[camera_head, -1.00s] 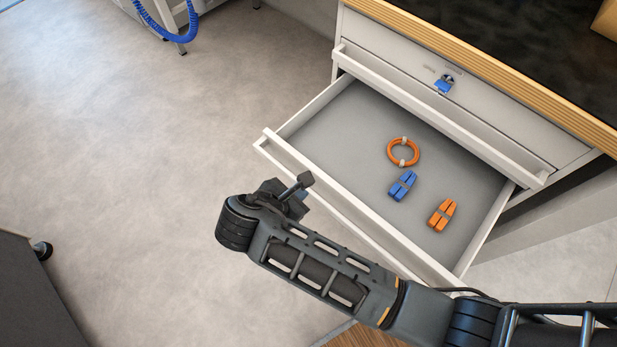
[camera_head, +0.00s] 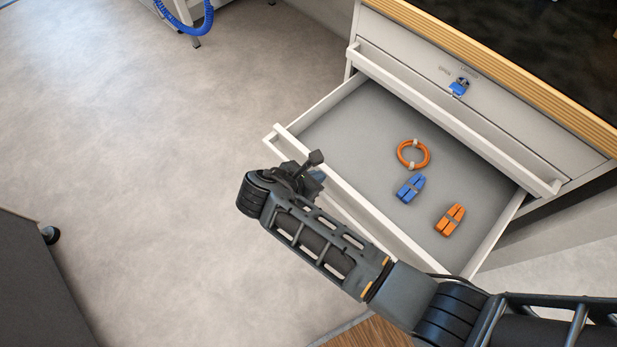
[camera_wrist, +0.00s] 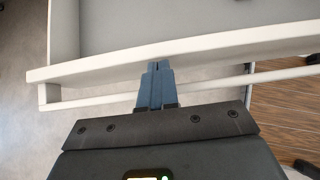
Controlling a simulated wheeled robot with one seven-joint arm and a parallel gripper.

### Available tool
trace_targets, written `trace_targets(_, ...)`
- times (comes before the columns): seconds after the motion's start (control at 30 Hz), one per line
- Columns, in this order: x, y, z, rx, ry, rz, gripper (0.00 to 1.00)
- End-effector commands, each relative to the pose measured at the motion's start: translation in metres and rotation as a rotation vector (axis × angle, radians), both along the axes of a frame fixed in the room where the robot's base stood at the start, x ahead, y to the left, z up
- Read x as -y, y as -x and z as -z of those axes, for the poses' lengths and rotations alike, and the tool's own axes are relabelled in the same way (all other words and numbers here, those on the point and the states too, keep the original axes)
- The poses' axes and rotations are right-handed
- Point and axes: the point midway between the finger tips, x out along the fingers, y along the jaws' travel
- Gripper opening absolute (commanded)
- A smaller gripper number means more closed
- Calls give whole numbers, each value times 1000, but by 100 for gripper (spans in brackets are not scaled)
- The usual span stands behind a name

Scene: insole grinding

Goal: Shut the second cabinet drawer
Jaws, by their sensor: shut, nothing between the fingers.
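The second cabinet drawer (camera_head: 345,130) stands pulled out below a closed top drawer (camera_head: 470,90). An orange cable ring (camera_head: 413,154), a blue clip-like piece (camera_head: 410,188) and an orange one (camera_head: 449,219) lie inside it. My gripper (camera_head: 312,165) is at the outer side of the drawer's front, left of its middle. In the wrist view my gripper (camera_wrist: 157,75) has its blue fingers together and empty, at the drawer's pale front panel (camera_wrist: 200,47). The handle bar (camera_wrist: 220,84) crosses at the fingers. I cannot tell whether the fingertips touch the panel.
A blue padlock (camera_head: 460,87) hangs on the top drawer's front. The wood-edged worktop (camera_head: 500,68) lies above. A dark cabinet on a caster (camera_head: 48,235) stands at the lower left. The floor (camera_head: 150,150) left of the drawer is clear.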

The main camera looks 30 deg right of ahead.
Motion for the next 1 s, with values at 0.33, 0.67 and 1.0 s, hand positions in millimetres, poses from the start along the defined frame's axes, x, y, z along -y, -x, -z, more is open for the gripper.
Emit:
trace_targets(0.33, 3, -1, 3, 1, -1, 0, 0)
trace_targets(0.67, 18, -5, 1, -1, 0, 4, 0)
trace_targets(1.0, 90, -28, -1, 0, -1, 8, 0)
